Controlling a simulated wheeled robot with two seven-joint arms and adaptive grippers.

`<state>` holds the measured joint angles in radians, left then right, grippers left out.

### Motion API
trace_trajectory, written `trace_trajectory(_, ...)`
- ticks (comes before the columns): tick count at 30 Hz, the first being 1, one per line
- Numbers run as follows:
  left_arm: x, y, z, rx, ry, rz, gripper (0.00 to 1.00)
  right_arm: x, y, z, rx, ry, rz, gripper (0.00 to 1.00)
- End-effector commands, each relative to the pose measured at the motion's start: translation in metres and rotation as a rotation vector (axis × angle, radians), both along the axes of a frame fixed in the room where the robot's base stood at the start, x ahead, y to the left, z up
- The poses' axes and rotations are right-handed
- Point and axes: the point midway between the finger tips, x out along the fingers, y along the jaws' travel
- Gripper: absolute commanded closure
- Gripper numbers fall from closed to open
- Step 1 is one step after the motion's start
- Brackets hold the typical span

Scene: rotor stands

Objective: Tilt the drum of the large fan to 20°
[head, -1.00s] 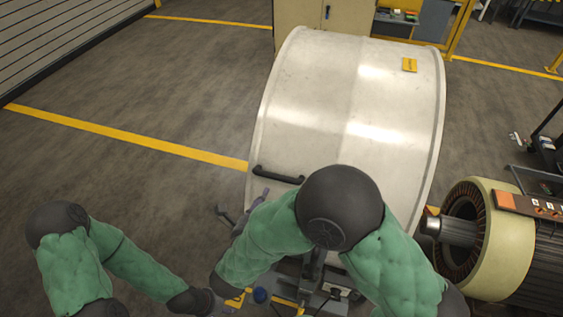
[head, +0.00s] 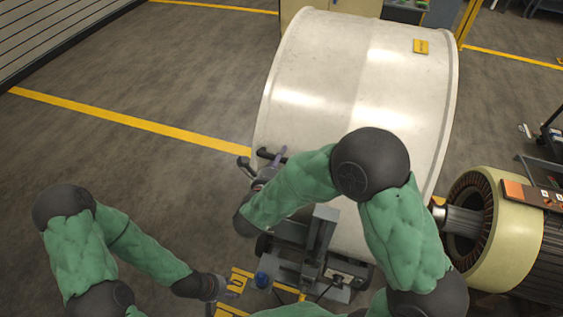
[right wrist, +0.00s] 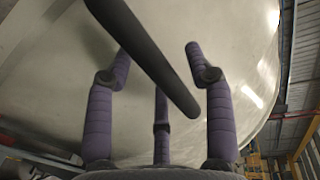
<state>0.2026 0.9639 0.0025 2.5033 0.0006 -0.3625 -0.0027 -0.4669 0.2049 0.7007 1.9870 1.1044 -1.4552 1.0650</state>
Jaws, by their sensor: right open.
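The large fan's drum (head: 330,90) is a big pale metal cylinder in the middle of the head view. A black bar handle (head: 266,153) is fixed to its near left side. My right gripper (head: 268,166) is at this handle, partly hidden by my right arm. In the right wrist view my right gripper (right wrist: 158,68) is open, its purple fingers spread towards the drum (right wrist: 225,45). The black handle (right wrist: 148,58) slants across the space between the fingers, not clasped. My left gripper (head: 228,289) is low, left of the stand, too small to judge.
A grey stand (head: 318,250) with a blue knob (head: 262,280) is below the drum, partly behind my right arm. A motor with a cream ring (head: 490,235) stands close on the right. The floor (head: 130,165) on the left is clear.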

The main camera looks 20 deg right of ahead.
Motion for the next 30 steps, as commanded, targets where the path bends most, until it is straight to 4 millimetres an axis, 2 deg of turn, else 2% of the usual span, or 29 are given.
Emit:
trace_trajectory(8, 0.000, 0.000, 0.000, 0.000, 0.000, 0.000, 0.60, 0.001, 0.000, 0.000, -0.001, 0.000, 0.001, 0.46)
trace_trajectory(12, 0.000, 0.000, 0.000, 0.000, 0.000, 0.000, 0.60, 0.001, 0.000, 0.000, -0.001, 0.000, 0.001, 0.86)
trace_trajectory(14, 0.000, 0.000, 0.000, 0.000, 0.000, 0.000, 0.60, 0.001, 0.000, 0.000, -0.001, 0.001, 0.000, 1.00)
trace_trajectory(22, 0.000, 0.000, -0.001, 0.000, 0.000, 0.000, 0.60, 0.004, 0.005, -0.005, -0.016, 0.013, 0.001, 1.00)
trace_trajectory(30, 0.000, 0.000, -0.009, 0.000, 0.000, 0.000, 0.60, 0.027, 0.038, -0.031, -0.123, 0.085, 0.004, 1.00)
